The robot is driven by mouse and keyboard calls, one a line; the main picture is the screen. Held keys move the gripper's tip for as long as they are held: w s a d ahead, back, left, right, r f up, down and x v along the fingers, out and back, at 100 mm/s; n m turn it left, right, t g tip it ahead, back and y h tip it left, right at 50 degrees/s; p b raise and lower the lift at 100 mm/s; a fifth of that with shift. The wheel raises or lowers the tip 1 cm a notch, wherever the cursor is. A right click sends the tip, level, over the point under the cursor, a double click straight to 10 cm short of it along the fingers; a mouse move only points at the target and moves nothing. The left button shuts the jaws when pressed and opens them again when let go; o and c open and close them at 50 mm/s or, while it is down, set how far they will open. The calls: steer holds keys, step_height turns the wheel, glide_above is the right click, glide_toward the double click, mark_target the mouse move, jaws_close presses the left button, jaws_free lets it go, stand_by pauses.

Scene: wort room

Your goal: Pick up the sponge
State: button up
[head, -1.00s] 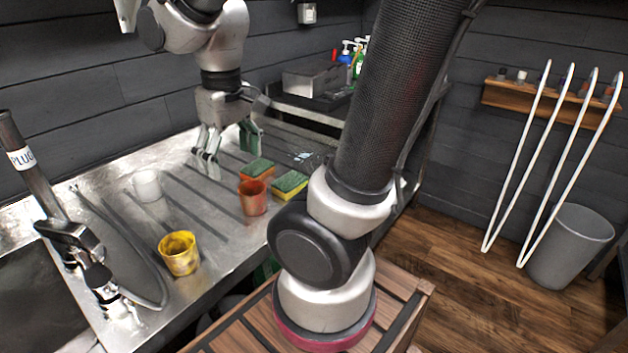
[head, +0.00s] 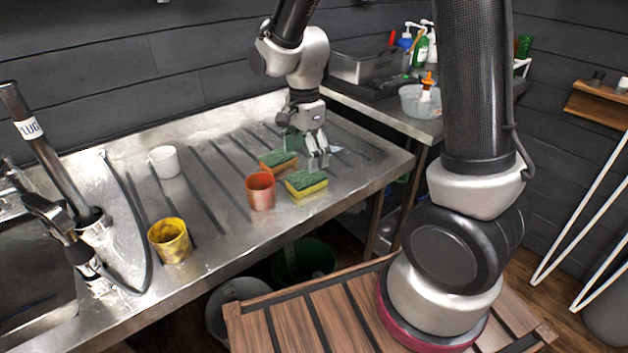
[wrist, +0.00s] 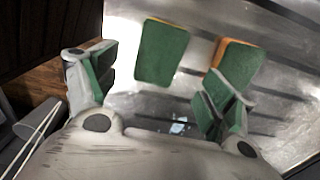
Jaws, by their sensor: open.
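Two sponges with green tops lie on the steel drainboard. The nearer one (head: 306,184) has a yellow body, and the other (head: 279,162) has an orange body. My gripper (head: 305,158) is open and empty, close above and behind the two sponges in the head view. In the wrist view, the yellow-edged sponge (wrist: 162,52) shows between the fingers and beyond them. The orange-edged sponge (wrist: 238,66) is by the right finger, which covers part of it. I cannot tell the exact height of the fingertips.
An orange cup (head: 261,192) stands just left of the sponges. A yellow cup (head: 170,241) and a white cup (head: 164,162) stand farther left, near the sink and tap (head: 75,235). The steel counter (head: 215,215) between them is clear. A clear tub (head: 420,101) stands at the back right.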

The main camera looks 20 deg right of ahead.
mark_target(306, 177)
step_height(306, 177, down, 7)
steer(key=shift+f, duration=0.2)
steer(key=c, duration=0.8)
